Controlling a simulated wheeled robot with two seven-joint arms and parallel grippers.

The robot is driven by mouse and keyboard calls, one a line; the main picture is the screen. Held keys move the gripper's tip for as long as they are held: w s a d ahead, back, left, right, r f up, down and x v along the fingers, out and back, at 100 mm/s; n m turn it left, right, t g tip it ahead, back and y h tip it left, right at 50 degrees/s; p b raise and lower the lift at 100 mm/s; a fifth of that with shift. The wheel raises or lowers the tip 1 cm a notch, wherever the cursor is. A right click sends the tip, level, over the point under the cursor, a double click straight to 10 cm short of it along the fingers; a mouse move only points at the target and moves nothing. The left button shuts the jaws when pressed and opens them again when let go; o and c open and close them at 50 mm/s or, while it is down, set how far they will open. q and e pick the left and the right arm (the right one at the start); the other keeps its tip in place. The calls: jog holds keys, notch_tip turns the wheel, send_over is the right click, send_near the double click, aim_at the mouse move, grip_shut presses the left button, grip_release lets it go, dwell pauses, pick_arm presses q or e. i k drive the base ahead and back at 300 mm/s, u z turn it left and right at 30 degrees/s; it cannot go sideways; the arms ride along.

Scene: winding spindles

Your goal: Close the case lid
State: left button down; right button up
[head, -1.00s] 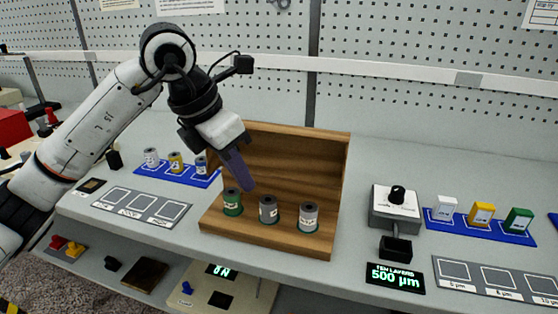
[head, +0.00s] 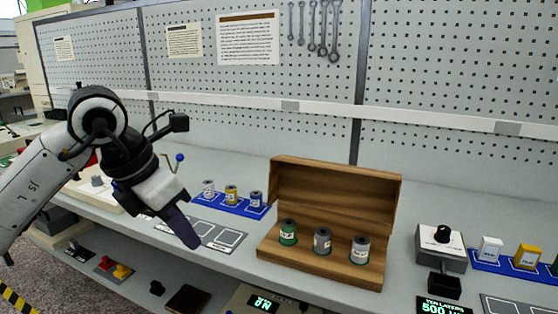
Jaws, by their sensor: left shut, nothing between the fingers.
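The wooden case stands open on the bench in the head view, with its base (head: 319,268) flat and its lid (head: 335,195) raised at the back. Three spools stand in a row in the base: a green one (head: 288,232), a dark grey one (head: 322,241) and a lighter grey one (head: 360,248). My left gripper (head: 186,232) is shut and empty, to the left of the case and apart from it, over the front of the bench. My right gripper is not in view.
A blue tray (head: 228,206) with three small spools sits left of the case. A grey label plate (head: 221,237) lies in front of it. A grey device with a black knob (head: 441,236) and another blue tray (head: 508,267) stand to the right. Wrenches (head: 323,30) hang on the pegboard.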

aim_at(355, 191)
jog(key=u, duration=0.4)
jog(key=i, duration=0.8)
jog(key=z, duration=0.55)
jog(key=i, duration=0.55)
jog(key=z, duration=0.5)
